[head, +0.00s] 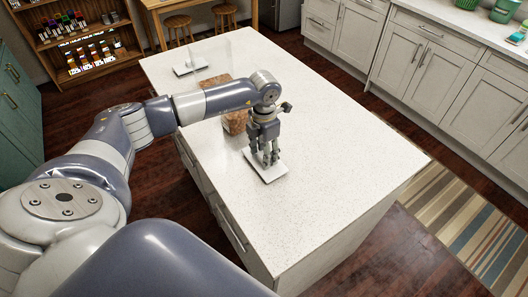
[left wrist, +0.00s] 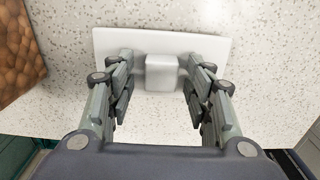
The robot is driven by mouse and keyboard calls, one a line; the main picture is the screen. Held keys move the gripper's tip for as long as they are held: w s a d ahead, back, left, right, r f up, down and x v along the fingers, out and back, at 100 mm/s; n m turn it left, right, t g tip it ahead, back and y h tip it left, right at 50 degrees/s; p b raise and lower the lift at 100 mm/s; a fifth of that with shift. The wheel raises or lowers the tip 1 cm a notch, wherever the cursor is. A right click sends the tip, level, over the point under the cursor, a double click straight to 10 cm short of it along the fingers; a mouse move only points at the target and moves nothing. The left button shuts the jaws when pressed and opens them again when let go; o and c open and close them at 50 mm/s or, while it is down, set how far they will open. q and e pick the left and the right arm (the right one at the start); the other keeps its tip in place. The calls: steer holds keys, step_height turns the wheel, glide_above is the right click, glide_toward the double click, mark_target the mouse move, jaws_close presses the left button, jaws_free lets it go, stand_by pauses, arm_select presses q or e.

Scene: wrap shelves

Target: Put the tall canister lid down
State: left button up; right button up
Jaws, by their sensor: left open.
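A white rectangular lid (head: 268,178) with a block-shaped knob lies on the pale counter of the kitchen island. In the left wrist view the lid (left wrist: 212,48) lies flat below my left gripper (left wrist: 160,62), its knob between the two sets of fingers. The fingers are open, with a gap on each side of the knob. In the head view my left gripper (head: 267,158) points down over the lid. My right gripper is not in view.
A brown patterned container (head: 236,122) stands just behind the gripper, partly hidden by my arm. It also shows in the left wrist view (left wrist: 20,52). Another white lid-like piece (head: 190,68) lies at the island's far end. The island's right side (head: 340,150) is clear.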

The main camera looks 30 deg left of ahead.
arm_select(q)
step_height(320, 180, up, 12)
steer(key=b, duration=0.4)
steer(key=shift+f, duration=0.15)
